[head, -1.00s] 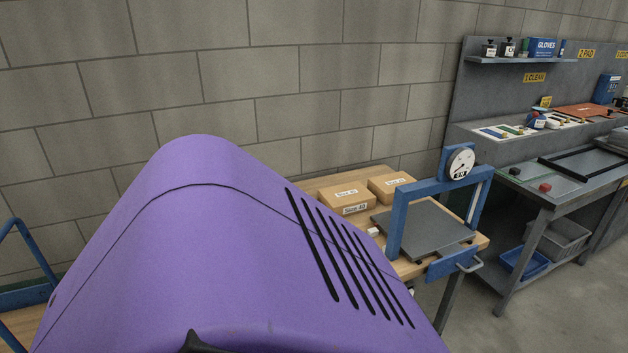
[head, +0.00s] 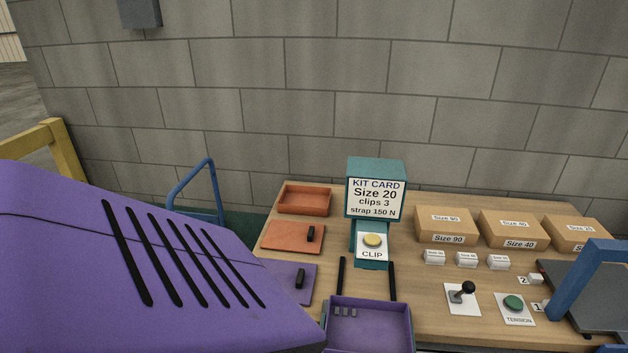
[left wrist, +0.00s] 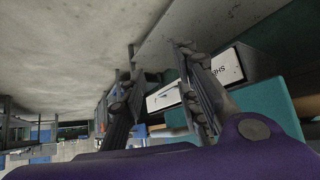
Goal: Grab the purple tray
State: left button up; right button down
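The purple tray (head: 411,325) is at the bottom edge of the head view, at the front of the wooden table. It is open-topped, with a few small grey pieces in its back left corner, and its front is cut off by the picture edge. My left gripper (left wrist: 160,62) shows in the left wrist view with its two dark fingers apart and nothing between them. It is not seen in the head view, so its distance from the tray cannot be told. My right gripper is in neither view.
A teal clip dispenser (head: 376,188) stands behind the tray, with two black bars between. A purple plate (head: 308,290) and an orange plate (head: 285,236) lie left of it, an orange tray (head: 304,200) behind. Brown boxes (head: 443,227) and a blue frame (head: 590,280) stand right.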

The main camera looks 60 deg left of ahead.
aim_at(353, 324)
jog(key=u, duration=1.35)
jog(key=j+z, duration=0.3)
jog(key=k+j, duration=0.05)
jog(key=j, duration=0.05)
